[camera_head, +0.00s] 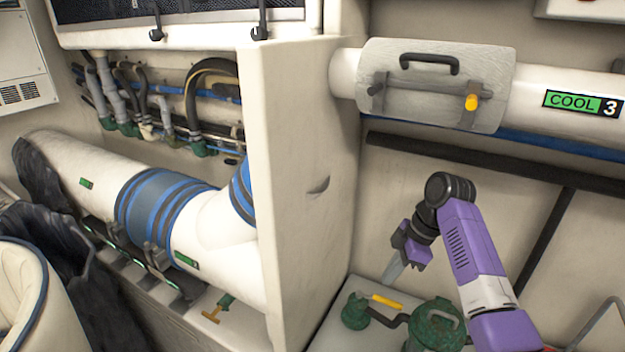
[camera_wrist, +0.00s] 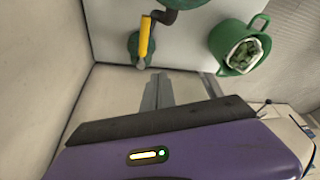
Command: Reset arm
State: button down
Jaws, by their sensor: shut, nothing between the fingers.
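My gripper (camera_head: 391,278) hangs at the end of my purple and black arm, in the right half of the head view. Its grey fingers point down and are together, with nothing between them. In the wrist view the fingers (camera_wrist: 157,92) show beyond the purple gripper body, over a pale surface. In the head view they appear behind a green valve fitting (camera_head: 355,312) with a yellow handle (camera_head: 386,301). The fitting also shows in the wrist view (camera_wrist: 133,48). Whether the fingertips touch the surface, I cannot tell.
A white pipe labelled COOL 3 (camera_head: 535,98) with a grey clamp (camera_head: 430,85) runs above. A cream partition (camera_head: 300,180) stands left of my arm; large blue-banded ducting (camera_head: 158,205) lies beyond.

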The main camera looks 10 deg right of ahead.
jog(key=w+d+r+m+t+h, duration=0.2)
jog(key=w+r+m+t, duration=0.2)
jog(key=w+m+t, duration=0.45)
jog(key=s+a+f+m+t+h, duration=0.2)
jog(key=s+a+m+t, duration=0.1)
jog(key=s, duration=0.5)
jog(key=s+a+f+m+t+h, duration=0.1)
jog(key=s+a+f+m+t, duration=0.2)
jog(key=s, duration=0.5)
jog(key=s+a+r, duration=0.1)
jog(key=s, duration=1.2)
jog(key=s+a+r, duration=0.2)
jog(key=s, duration=1.1)
jog(key=s+a+r+y, duration=0.1)
jog(key=s+a, duration=0.1)
jog(key=s, duration=1.1)
jog(key=shift+s+r+g, duration=0.25)
jog(key=shift+r+g, duration=0.05)
jog(key=shift+g, duration=0.05)
